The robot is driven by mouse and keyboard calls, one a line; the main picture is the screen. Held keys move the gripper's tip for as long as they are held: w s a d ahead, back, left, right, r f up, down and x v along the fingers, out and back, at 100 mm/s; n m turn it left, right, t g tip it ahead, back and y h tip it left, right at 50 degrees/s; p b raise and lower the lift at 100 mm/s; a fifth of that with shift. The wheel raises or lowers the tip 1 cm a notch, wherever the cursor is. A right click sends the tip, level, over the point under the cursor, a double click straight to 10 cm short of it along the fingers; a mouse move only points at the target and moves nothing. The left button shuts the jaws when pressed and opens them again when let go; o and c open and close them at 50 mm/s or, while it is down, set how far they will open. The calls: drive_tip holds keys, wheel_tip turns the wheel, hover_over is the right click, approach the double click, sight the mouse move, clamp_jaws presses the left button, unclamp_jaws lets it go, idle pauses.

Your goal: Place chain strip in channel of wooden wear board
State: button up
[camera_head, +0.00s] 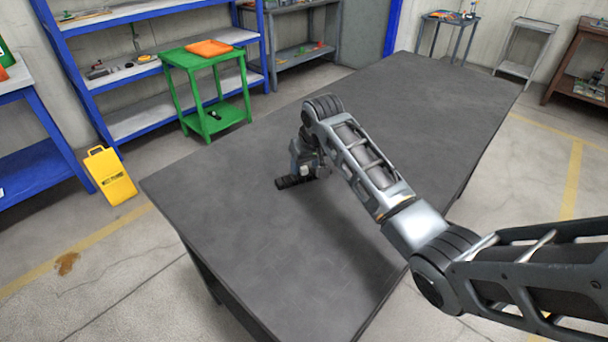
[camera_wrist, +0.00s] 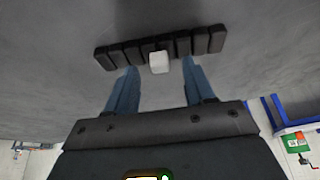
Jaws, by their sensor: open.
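The chain strip (camera_wrist: 160,46) is a black bar of several segments with a small white block (camera_wrist: 158,62) at its middle. It lies on the dark grey table; its left end shows in the head view (camera_head: 288,182). My gripper (camera_wrist: 159,78) is open, its two blue-grey fingers pointing at the strip, one on each side of the white block. In the head view my gripper (camera_head: 305,172) is low over the table, and my wrist hides part of the strip. I cannot tell whether the fingers touch it. I cannot make out a wooden wear board in either view.
The long table top (camera_head: 240,215) is otherwise bare. Behind it stand a green trolley (camera_head: 203,62) with an orange tray (camera_head: 209,48) and blue shelves (camera_head: 150,115). A yellow floor sign (camera_head: 110,177) stands off the table's left end. A brown stand (camera_head: 577,65) is far right.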

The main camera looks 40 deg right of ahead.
drive_tip(key=shift+w+d+f, duration=0.1)
drive_tip(key=shift+w+f, duration=0.2)
drive_tip(key=shift+f, duration=0.35)
drive_tip(key=shift+c, duration=0.3)
clamp_jaws()
